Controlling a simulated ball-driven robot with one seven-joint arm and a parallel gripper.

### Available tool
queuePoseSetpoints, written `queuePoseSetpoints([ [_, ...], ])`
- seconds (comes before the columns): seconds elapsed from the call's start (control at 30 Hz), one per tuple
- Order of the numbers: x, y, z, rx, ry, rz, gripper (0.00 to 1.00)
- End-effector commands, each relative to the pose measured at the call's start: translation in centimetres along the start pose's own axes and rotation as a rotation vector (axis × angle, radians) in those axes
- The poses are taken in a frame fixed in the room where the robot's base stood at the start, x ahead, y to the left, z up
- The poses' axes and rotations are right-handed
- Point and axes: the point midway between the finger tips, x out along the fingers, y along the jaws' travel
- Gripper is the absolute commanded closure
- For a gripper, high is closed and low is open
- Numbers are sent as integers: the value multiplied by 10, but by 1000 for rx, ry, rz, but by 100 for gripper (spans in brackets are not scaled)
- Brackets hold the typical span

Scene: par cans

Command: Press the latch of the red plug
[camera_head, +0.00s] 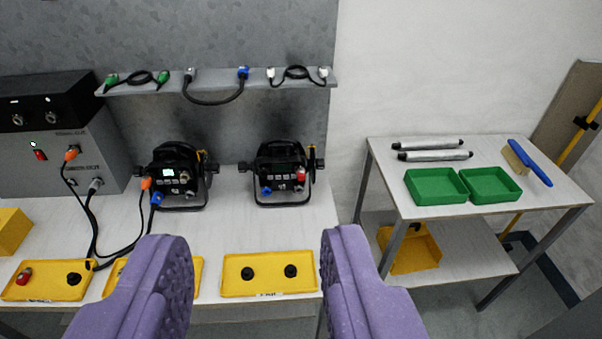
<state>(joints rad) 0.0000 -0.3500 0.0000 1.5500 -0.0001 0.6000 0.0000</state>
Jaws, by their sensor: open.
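A small red plug (301,174) sits at the right side of the rear panel of the right par can (276,177), a black lamp body on the bench. Its latch is too small to make out. Another red piece (24,276) lies in the far-left yellow tray (52,288); I cannot tell whether it is also a plug. My gripper (256,238) shows as two wide purple fingers in the foreground. It is open and empty, and the right par can shows beyond the gap between the fingers.
The left par can (177,172) has orange and blue plugs with cables running to a grey box (60,155). A shelf (215,82) with cables hangs above. A yellow tray (268,260) lies in front. The right table holds green trays (437,187).

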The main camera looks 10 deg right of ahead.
Motion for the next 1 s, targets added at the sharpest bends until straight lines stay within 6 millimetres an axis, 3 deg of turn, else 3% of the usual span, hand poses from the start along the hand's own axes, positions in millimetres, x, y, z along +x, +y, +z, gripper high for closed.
queuePoseSetpoints([
  [0.47, 0, 0, 0, 0, 0, 0, 57],
  [0.67, 0, 0, 0, 0, 0, 0, 99],
  [1.0, 0, 0, 0, 0, 0, 0, 100],
])
